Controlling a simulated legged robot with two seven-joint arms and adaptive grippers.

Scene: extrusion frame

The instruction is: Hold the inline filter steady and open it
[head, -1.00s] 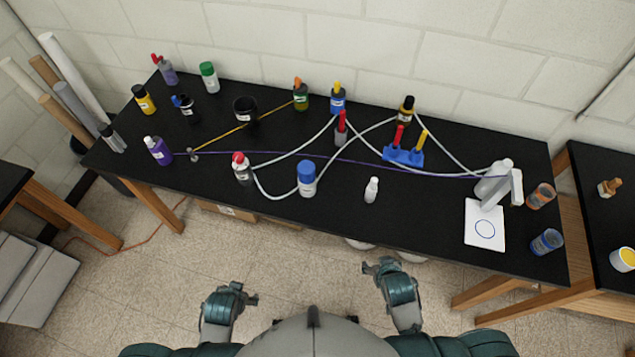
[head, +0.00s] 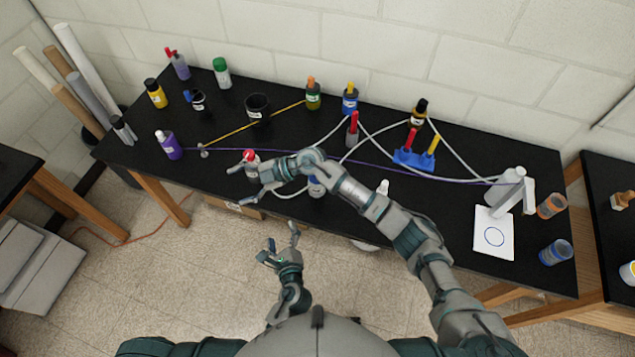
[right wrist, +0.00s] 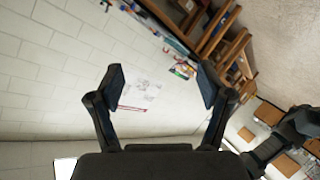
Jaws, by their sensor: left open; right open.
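A white bottle with a red cap (head: 250,157) stands near the table's front edge in the head view, with pale tubing beside it. A blue-capped bottle (head: 316,188) is mostly hidden behind my right arm. I cannot tell for certain which vessel is the inline filter. My right gripper (head: 236,186) is open and empty, its fingers in front of the red-capped bottle; contact is unclear. It shows open in the right wrist view (right wrist: 160,85), facing the wall. My left gripper (head: 279,243) is open and empty, in front of the table and below its edge.
Tubes and a purple cord cross the black table (head: 340,230). A yellow cord (head: 230,133) runs to a small post. A blue stand with red and yellow pieces (head: 415,157) is right of centre. A white card (head: 494,235) lies right. Several bottles line the back.

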